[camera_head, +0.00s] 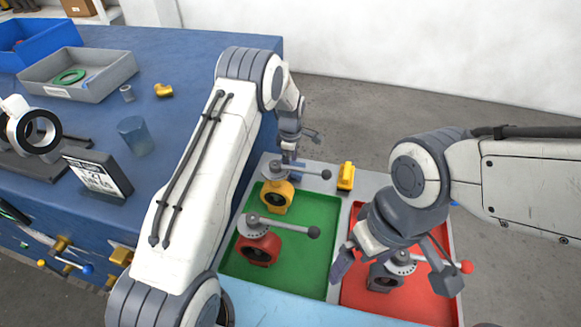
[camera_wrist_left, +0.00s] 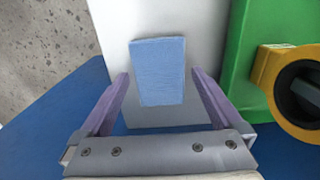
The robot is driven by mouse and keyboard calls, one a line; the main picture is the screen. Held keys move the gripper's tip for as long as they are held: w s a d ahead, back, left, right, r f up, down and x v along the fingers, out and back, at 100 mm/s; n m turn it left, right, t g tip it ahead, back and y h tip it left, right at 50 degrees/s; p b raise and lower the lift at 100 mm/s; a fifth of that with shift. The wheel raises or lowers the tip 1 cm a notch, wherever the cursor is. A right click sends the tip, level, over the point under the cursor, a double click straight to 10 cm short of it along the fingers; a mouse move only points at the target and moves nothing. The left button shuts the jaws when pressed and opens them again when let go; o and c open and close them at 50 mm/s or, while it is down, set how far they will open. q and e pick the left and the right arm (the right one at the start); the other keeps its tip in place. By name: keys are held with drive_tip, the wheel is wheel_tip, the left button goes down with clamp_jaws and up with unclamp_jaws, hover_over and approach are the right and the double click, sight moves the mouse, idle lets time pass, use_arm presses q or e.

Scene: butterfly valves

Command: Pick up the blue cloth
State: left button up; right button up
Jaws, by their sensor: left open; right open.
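The blue cloth (camera_wrist_left: 158,85) lies flat as a small rectangle on a pale grey surface in the left wrist view. My left gripper (camera_wrist_left: 160,74) is open and empty, its two fingers on either side of the cloth in that view, not closed on it. In the head view my left gripper (camera_head: 299,146) is at the far end of the tray board, and the cloth there is mostly hidden by it. My right gripper (camera_head: 391,262) is open over the red tray (camera_head: 405,308), its fingers spread around a grey valve (camera_head: 383,277); contact cannot be told.
The green tray (camera_head: 312,213) holds a yellow valve (camera_head: 277,196) and a red valve (camera_head: 258,246) with protruding handles. The blue bench (camera_head: 185,60) carries a grey bin (camera_head: 92,83), a clear cup (camera_head: 136,136) and a date sign (camera_head: 97,176).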

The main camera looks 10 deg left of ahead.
use_arm(q)
drive_tip(key=shift+f, duration=0.35)
drive_tip(key=c, duration=1.2)
drive_tip(key=shift+r, duration=0.1)
drive_tip(key=shift+w+r, duration=0.1)
drive_tip(key=shift+r, duration=0.3)
drive_tip(key=r+b, duration=0.1)
drive_tip(key=r, duration=0.1)
drive_tip(key=d+r+b, duration=0.1)
drive_tip(key=shift+s+r, duration=0.2)
drive_tip(key=shift+r, duration=0.15)
drive_tip(key=s+d+r, duration=0.1)
drive_tip(key=d+r, duration=0.1)
drive_tip(key=d, duration=0.1)
drive_tip(key=s+d+r+b, duration=0.1)
drive_tip(key=d+r, duration=0.1)
drive_tip(key=d, duration=0.1)
drive_tip(key=s+d+r+b, duration=0.1)
drive_tip(key=d+r, duration=0.1)
drive_tip(key=d, duration=0.2)
drive_tip(key=shift+s+r, duration=0.15)
drive_tip(key=shift+r, duration=0.05)
